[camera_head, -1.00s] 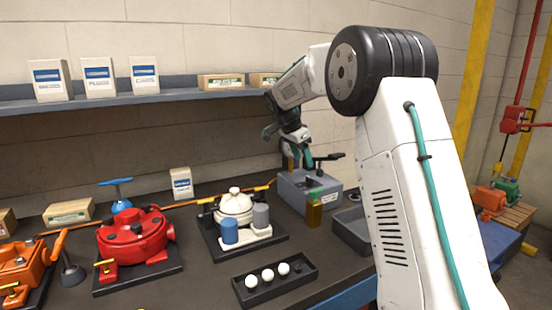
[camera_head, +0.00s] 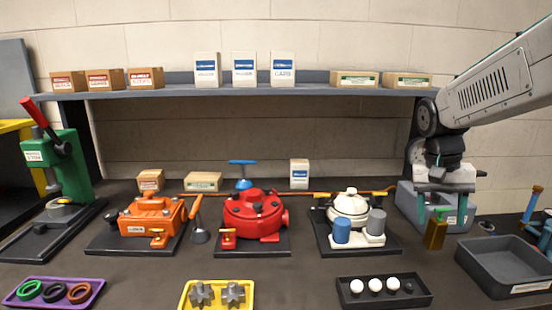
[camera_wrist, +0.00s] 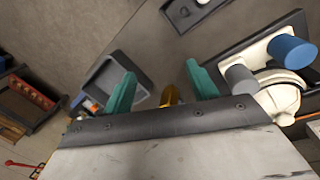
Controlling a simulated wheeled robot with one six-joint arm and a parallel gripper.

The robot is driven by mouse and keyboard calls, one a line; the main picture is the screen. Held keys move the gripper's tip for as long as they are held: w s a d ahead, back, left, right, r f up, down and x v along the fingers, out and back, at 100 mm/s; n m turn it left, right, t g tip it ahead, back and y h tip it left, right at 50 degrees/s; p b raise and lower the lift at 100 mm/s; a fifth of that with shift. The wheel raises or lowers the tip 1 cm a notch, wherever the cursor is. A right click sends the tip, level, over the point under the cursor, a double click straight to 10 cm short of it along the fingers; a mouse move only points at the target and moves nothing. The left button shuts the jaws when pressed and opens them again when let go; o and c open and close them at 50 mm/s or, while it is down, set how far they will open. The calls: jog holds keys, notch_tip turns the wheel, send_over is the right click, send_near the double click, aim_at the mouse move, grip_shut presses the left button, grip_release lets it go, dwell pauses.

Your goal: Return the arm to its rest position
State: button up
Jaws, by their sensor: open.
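My arm comes in from the right edge in the head view and bends down at the elbow. My gripper (camera_head: 441,215) points down at the back right of the bench, in front of a grey-blue box (camera_head: 408,208). Its teal fingers are apart, and they also show open in the wrist view (camera_wrist: 163,88). A small amber bottle (camera_head: 436,236) stands just below the gripper. In the wrist view an amber shape (camera_wrist: 170,95) shows beyond the space between the fingers; I cannot tell whether they touch it.
White (camera_head: 349,207), red (camera_head: 251,214) and orange (camera_head: 150,216) motors stand left of the gripper. A grey bin (camera_head: 508,268) is at right, a black tray with white balls (camera_head: 425,296) in front. A shelf (camera_head: 330,91) with boxes runs behind. Bench room lies between motors and front trays.

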jog(key=s+a+n+t, duration=0.1)
jog(key=s+a, duration=0.3)
jog(key=s, duration=0.8)
jog(key=s+a+n+t+y, duration=0.1)
jog(key=s+a+n, duration=0.3)
jog(key=s, duration=0.8)
jog(key=shift+a+f+t+y, duration=0.2)
jog(key=shift+f+t+y, duration=0.05)
jog(key=shift+t+y, duration=0.05)
